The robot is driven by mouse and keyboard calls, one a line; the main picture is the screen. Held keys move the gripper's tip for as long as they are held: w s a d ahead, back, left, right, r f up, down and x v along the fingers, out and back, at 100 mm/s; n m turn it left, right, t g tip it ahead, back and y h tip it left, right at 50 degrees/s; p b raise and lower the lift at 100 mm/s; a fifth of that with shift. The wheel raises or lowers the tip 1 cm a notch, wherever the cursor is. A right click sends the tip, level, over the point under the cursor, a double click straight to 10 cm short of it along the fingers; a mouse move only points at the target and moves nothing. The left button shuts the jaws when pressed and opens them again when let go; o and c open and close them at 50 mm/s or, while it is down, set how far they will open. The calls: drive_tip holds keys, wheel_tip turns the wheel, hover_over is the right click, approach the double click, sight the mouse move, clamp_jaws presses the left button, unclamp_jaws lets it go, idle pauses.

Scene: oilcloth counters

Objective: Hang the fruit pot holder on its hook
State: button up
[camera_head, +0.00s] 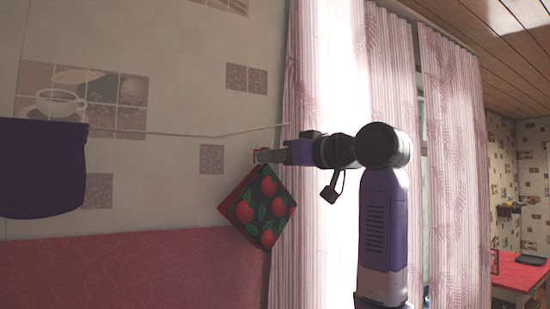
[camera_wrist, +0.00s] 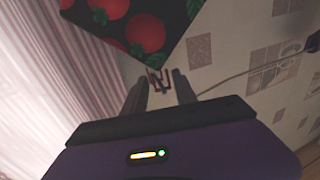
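The fruit pot holder (camera_head: 265,208), dark with red apples and a red edge, hangs corner-up below the tip of my gripper (camera_head: 268,156). In the wrist view the pot holder (camera_wrist: 138,28) fills the top, and its small red loop (camera_wrist: 153,84) lies between the fingertips of my gripper (camera_wrist: 160,84). The fingers stand apart, with pale wall showing between them, so my gripper looks open around the loop. A small grey piece shows inside the loop. I cannot tell clearly whether it is the hook.
A pale cord (camera_head: 180,134) runs along the tiled wall, with a purple cloth (camera_head: 40,168) at its left end. Pink striped curtains (camera_head: 318,240) hang behind my arm. A red wall panel (camera_head: 130,275) covers the lower wall. A red-topped table (camera_head: 520,275) stands far right.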

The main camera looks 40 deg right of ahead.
drive_tip(key=shift+o, duration=1.1)
drive_tip(key=s+b, duration=0.3)
drive_tip(key=s, duration=0.4)
drive_tip(key=shift+s, duration=0.4)
drive_tip(key=shift+a, duration=0.1)
